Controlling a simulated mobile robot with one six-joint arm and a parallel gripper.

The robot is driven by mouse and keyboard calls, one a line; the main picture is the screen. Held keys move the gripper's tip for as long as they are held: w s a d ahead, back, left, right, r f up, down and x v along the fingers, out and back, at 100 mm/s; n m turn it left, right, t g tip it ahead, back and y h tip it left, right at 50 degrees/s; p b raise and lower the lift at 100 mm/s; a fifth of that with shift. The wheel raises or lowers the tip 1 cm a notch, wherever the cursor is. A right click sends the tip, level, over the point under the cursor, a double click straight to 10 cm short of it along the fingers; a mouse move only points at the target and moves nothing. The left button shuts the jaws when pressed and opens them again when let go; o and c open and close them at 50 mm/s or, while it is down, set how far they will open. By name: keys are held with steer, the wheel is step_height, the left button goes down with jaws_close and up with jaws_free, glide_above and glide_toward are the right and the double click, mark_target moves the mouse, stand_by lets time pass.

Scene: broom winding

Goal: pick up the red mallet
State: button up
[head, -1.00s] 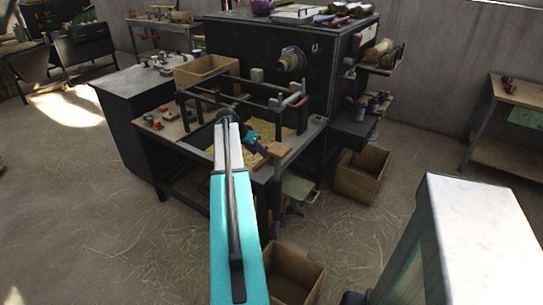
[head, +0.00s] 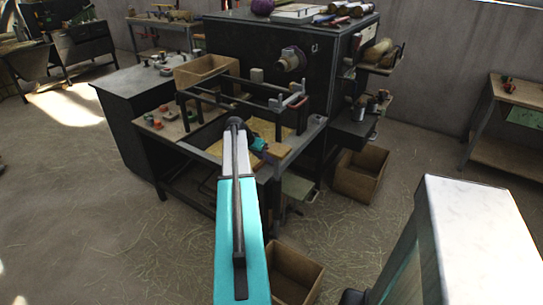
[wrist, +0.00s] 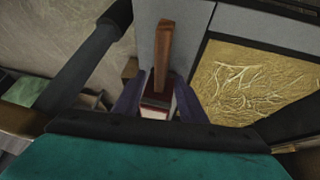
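In the wrist view, the red mallet (wrist: 163,58) shows as a long reddish-brown wooden piece pointing away from me, with a dark red and pale part at its near end. That near end lies between the two fingers of my gripper (wrist: 160,98). The fingers stand apart, one on each side of it; whether they touch it is hard to tell. In the head view, my gripper (head: 267,152) is low at the front right corner of the workbench (head: 222,152), beside a wooden block-like piece. The mallet is not clear in that view.
A straw-coloured panel (wrist: 245,82) lies to the right in the wrist view. A dark rail frame (head: 240,92) stands over the bench behind my gripper. Open boxes stand on the floor at right (head: 361,172) and in front (head: 292,272). Floor at left is clear.

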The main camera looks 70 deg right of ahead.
mark_target(264, 159)
stand_by(0.3)
jaws_close()
stand_by(0.3)
steer(key=shift+r, duration=0.1)
steer(key=shift+r, duration=0.85)
steer(key=shift+r+b, duration=0.5)
steer(key=shift+r, duration=0.4)
steer(key=w+a+b, duration=0.1)
steer(key=w+a, duration=0.3)
steer(key=a, duration=0.3)
steer(key=w+a+b, duration=0.1)
steer(key=w+a, duration=0.4)
steer(key=a, duration=0.3)
steer(key=shift+w+a, duration=0.2)
steer(key=shift+w, duration=0.05)
